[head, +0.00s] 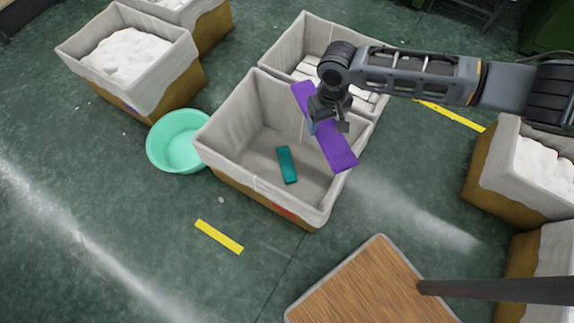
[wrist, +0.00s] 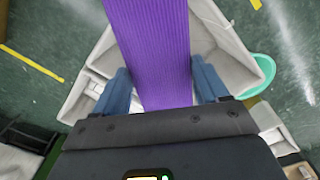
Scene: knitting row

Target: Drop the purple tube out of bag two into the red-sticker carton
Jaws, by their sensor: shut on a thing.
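The purple tube (head: 335,145) is a long flat ribbed piece, held by my gripper (head: 329,122) above a lined carton (head: 225,133). That carton has a red sticker (head: 284,211) on its near side and a teal piece (head: 287,165) on its floor. The tube slants across the carton's right side in the head view. In the wrist view the purple tube (wrist: 150,50) runs between the two blue fingers of my gripper (wrist: 158,88) and hides much of the carton below. No label reading bag two is legible.
A second lined carton (head: 290,47) with white pieces adjoins behind. A mint basin (head: 178,141) stands left of the red-sticker carton. Cartons of white fluff stand at back left (head: 128,55) and right (head: 545,165). A wooden-topped surface (head: 370,285) is in front.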

